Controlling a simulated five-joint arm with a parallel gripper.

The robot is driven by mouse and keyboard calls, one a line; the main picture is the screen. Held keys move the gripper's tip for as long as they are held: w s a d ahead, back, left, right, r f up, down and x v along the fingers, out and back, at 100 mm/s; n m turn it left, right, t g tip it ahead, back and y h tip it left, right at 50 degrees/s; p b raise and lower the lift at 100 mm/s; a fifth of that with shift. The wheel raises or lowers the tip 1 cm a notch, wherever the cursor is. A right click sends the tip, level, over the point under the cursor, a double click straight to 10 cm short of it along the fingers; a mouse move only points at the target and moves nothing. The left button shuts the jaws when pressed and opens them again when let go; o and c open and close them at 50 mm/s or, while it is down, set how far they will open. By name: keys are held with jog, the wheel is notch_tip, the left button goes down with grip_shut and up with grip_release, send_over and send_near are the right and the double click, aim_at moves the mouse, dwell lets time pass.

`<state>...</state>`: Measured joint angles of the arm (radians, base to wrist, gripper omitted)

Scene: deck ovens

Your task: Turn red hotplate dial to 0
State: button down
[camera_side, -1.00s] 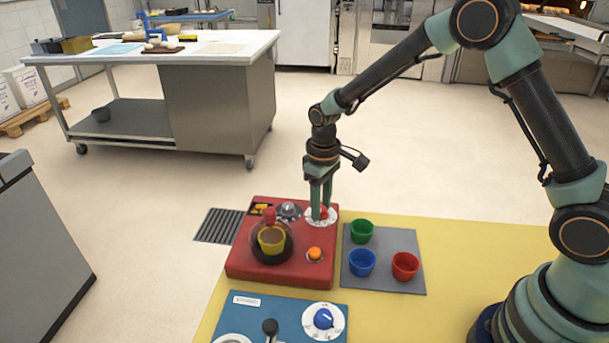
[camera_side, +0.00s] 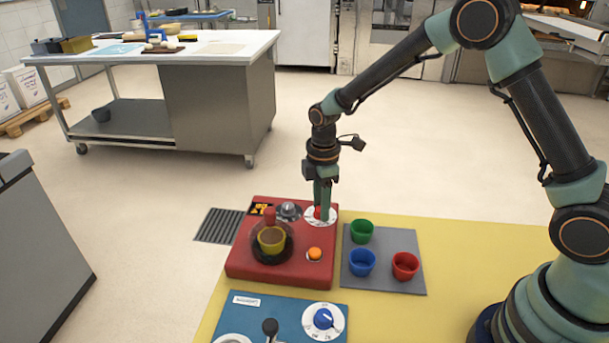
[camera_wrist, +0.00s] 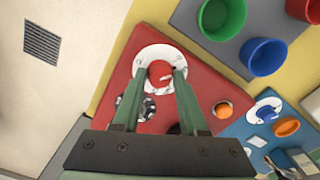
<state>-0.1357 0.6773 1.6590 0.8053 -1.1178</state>
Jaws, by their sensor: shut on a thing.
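The red hotplate (camera_side: 240,262) lies on the yellow table. Its red dial (camera_wrist: 159,72) sits on a white round scale (camera_wrist: 150,54) at the far right corner of the hotplate. My gripper (camera_side: 322,208) points down at the dial. In the wrist view my gripper (camera_wrist: 163,78) has its two green fingers on either side of the red knob, shut on it. In the side view the fingers hide most of the knob. The number the dial points at is too small to read.
A grey mat (camera_side: 412,284) with green, blue and red cups lies to the right. A blue panel with a blue dial (camera_side: 323,318) is in front.

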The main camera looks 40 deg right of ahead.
jog(key=shift+n, duration=1.7)
jog(key=shift+c, duration=2.2)
grip_release()
notch_tip(320, 180, up, 12)
jog(key=shift+r, duration=0.15)
